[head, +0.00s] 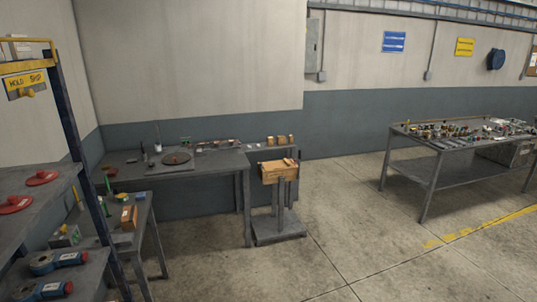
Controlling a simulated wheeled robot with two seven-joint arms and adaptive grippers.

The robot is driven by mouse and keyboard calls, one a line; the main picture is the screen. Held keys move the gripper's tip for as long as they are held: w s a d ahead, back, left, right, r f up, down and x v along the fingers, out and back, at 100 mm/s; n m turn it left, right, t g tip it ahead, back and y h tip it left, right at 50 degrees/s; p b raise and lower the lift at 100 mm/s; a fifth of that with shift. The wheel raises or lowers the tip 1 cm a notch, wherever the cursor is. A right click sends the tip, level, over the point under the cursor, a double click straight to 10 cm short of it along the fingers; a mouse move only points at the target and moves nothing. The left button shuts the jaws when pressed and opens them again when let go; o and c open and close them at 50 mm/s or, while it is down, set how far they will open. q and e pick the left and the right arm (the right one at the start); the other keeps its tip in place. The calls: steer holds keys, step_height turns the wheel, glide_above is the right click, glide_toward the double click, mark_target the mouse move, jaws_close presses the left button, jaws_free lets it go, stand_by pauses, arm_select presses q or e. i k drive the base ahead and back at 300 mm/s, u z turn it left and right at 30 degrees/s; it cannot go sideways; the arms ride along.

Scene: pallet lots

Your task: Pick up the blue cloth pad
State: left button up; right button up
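I cannot make out a blue cloth pad for certain in the head view. A dark blue rounded item (495,59) hangs high on the far wall at the right; it is too small to tell what it is. Two blue tools (53,262) with red ends lie on a lower shelf at the left. Neither of my grippers is in view.
A shelf rack (70,110) with red discs (42,178) stands close at the left. A workbench (215,163), a small side table (143,215) and a stand with a wooden box (279,171) are behind. A cluttered table (415,172) stands right. The middle floor is clear.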

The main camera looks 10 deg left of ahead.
mark_target(140, 196)
steer(key=u, duration=0.1)
steer(key=i, duration=2.05)
steer(key=u, duration=0.9)
steer(key=i, duration=1.6)
steer(key=u, duration=1.1)
